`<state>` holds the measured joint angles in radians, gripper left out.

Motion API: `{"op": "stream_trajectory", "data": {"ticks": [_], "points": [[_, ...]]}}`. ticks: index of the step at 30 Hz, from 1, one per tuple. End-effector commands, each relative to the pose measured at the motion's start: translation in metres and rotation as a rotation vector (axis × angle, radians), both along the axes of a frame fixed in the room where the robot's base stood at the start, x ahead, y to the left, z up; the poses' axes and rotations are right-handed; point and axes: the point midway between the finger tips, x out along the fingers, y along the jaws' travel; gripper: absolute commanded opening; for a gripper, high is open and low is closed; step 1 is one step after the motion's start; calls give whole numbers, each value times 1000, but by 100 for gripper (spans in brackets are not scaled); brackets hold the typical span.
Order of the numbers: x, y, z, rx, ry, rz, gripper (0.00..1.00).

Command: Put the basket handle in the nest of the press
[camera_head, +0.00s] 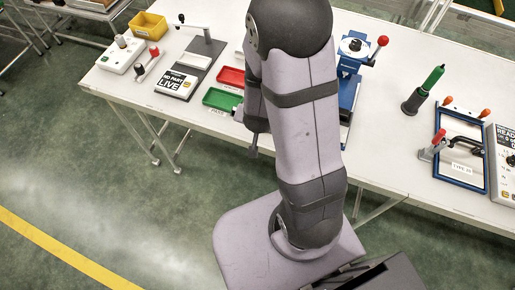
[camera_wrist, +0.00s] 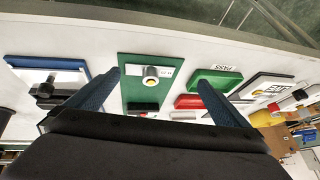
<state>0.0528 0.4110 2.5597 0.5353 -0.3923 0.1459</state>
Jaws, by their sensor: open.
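The blue press (camera_head: 352,62) with a red-knobbed lever stands on the table, just right of my arm, which hides part of it. Its nest cannot be made out. My gripper (camera_wrist: 158,79) is open and empty in the wrist view, with its two blue fingers apart. A green board (camera_wrist: 130,93) bearing a short grey cylinder (camera_wrist: 150,81) with a pale end shows beyond and between the fingertips. I cannot tell whether this cylinder is the basket handle, and no other part is clearly the handle. In the head view my arm hides the area around the gripper.
A red tray (camera_head: 231,76) and a green tray (camera_head: 221,99) lie left of my arm. A yellow bin (camera_head: 148,26) stands farther left. A green-handled tool (camera_head: 433,77) stands in a dark holder, right. A blue-framed clamp board (camera_head: 462,178) is at far right. White tabletop is free between.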

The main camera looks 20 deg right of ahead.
Motion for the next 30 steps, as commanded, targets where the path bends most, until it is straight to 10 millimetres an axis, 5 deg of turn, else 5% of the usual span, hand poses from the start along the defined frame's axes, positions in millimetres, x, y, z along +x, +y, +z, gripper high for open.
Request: {"op": "stream_trajectory", "data": {"ticks": [3,9,18,30], "points": [[-11,41,21,74,94,196,100],[-62,77,54,100,298,497,100],[-124,71,87,42,520,711,100],[-135,67,92,32,559,736,100]]}}
